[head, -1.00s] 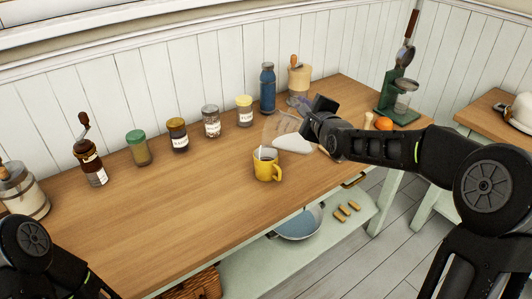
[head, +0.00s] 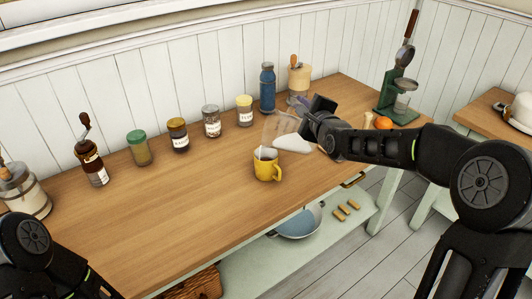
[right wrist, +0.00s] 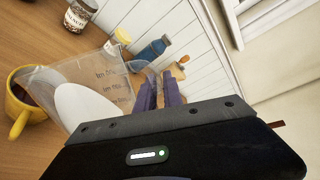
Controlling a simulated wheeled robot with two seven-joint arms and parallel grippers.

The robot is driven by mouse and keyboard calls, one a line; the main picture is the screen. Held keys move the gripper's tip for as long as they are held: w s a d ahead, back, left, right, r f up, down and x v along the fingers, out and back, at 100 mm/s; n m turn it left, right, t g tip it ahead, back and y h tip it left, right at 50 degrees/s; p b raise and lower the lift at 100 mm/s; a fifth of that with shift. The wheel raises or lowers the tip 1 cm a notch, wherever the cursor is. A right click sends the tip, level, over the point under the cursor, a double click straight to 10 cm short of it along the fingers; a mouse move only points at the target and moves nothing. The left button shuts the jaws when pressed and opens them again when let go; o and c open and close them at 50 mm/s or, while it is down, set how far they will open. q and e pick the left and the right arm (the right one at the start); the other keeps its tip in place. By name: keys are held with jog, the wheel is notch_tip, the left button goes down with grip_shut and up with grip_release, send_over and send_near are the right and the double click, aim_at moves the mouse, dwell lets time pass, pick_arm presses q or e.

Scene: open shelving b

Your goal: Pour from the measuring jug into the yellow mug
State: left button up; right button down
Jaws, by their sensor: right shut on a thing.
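The yellow mug (head: 266,170) stands upright on the wooden table; in the right wrist view it (right wrist: 21,116) is at the left edge. The clear measuring jug (head: 281,127) is tilted with its mouth end over or close beside the mug. The jug also shows in the right wrist view (right wrist: 113,82), with printed marks on its wall and a white patch, seemingly its contents. A pale streak shows at the mug's mouth; I cannot tell whether it is a stream. My right gripper (head: 317,107) is shut on the jug; its fingers also show in the right wrist view (right wrist: 160,90). My left gripper is out of view.
Several jars, among them a green-lidded one (head: 139,148), line the back of the table. A blue bottle (head: 268,88) and a wooden utensil pot (head: 298,76) stand behind the jug. A green stand (head: 395,102) and an orange (head: 384,123) are to the right. The table's front left is clear.

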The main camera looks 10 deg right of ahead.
jog(key=shift+a+r+p, duration=0.1)
jog(key=shift+r+p, duration=0.15)
jog(key=shift+p, duration=0.1)
dwell(0.6)
jog(key=d+f+b, duration=0.1)
jog(key=f+b, duration=0.1)
jog(key=b, duration=0.3)
jog(key=shift+d+m, duration=0.3)
jog(key=shift+m, duration=0.1)
jog(key=shift+d+r+m+y+p, duration=0.3)
jog(key=shift+d+r+m+p, duration=0.15)
jog(key=shift+m, duration=0.25)
jog(key=shift+f, duration=0.1)
